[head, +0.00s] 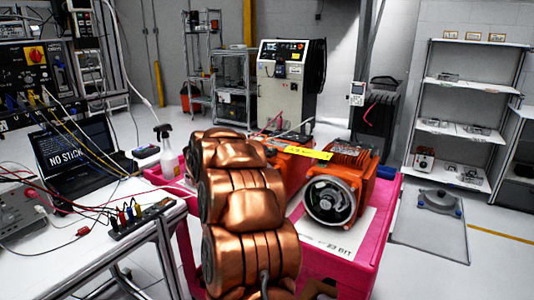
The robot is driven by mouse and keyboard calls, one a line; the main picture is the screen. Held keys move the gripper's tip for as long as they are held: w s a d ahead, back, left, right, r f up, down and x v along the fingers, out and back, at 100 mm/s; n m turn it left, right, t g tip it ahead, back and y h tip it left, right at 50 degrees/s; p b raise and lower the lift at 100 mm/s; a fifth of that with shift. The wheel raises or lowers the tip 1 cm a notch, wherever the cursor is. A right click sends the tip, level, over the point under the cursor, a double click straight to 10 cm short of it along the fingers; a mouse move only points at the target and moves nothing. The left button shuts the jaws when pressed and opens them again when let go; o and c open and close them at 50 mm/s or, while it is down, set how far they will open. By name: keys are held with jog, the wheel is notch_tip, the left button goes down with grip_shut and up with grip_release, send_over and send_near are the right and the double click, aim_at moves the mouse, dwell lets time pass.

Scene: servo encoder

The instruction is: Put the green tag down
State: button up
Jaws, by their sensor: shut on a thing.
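No green tag shows in the head view. A yellow tag (308,154) with dark lettering lies at the top of the orange servo motors, in the middle of the picture. One orange motor (345,190) with a round dark-and-silver end faces me on a pink cart (384,215). A second orange motor (289,168) sits behind it to the left, partly covered by my copper arm. My arm rises in front of the cart and hides much of its left part. My gripper does not show, so what it holds is hidden.
A white sheet (350,236) lies on the cart by the front motor. Shelves (468,110) stand back right. The floor right of the cart has some room.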

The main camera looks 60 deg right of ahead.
jog(key=shift+f, duration=0.25)
jog(key=o, duration=0.8)
jog(key=shift+f, duration=0.1)
jog(key=shift+o, duration=0.2)
jog(key=shift+a+r, duration=0.2)
jog(key=shift+r, duration=0.05)
jog(key=v, duration=1.1)
jog(key=shift+a, duration=0.25)
